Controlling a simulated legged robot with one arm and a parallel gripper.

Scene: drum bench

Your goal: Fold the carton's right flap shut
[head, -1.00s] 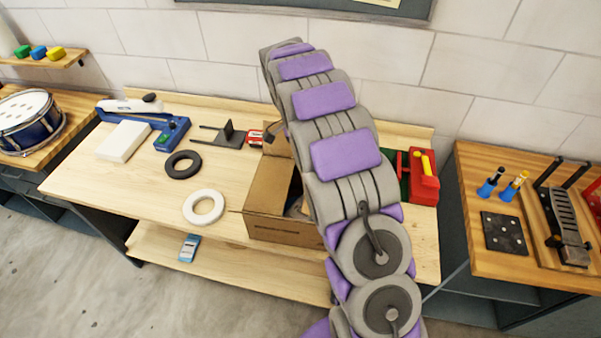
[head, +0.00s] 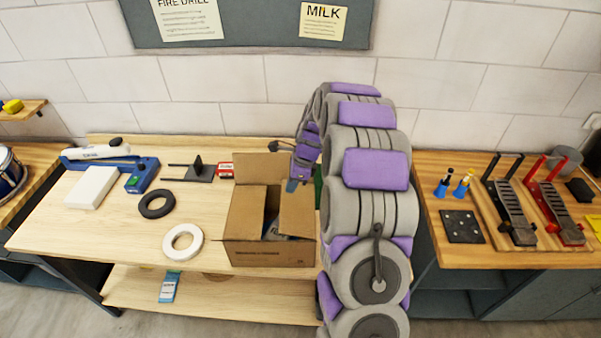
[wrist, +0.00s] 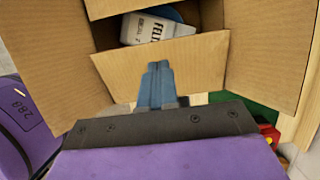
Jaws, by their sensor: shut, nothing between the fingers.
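The brown carton (head: 268,254) stands open on the bench. Its right flap (head: 297,210) is raised beside the opening; I cannot tell its exact angle. The left flap (head: 245,212) and back flap (head: 258,167) are also raised. My gripper (head: 291,186) is shut and empty, pointing down by the top of the right flap. In the wrist view its blue fingertips (wrist: 160,76) overlap a cardboard flap (wrist: 195,68), seemingly the right one; contact is unclear. A white and blue packet (wrist: 152,29) lies inside the carton. My arm hides the area right of the carton.
A white ring (head: 183,255), black ring (head: 157,192) and dark forked fixture (head: 200,173) lie left of the carton. A red box (head: 225,170) sits behind it. A green item (wrist: 248,111) shows beyond the gripper in the wrist view. Bare bench lies at the front left.

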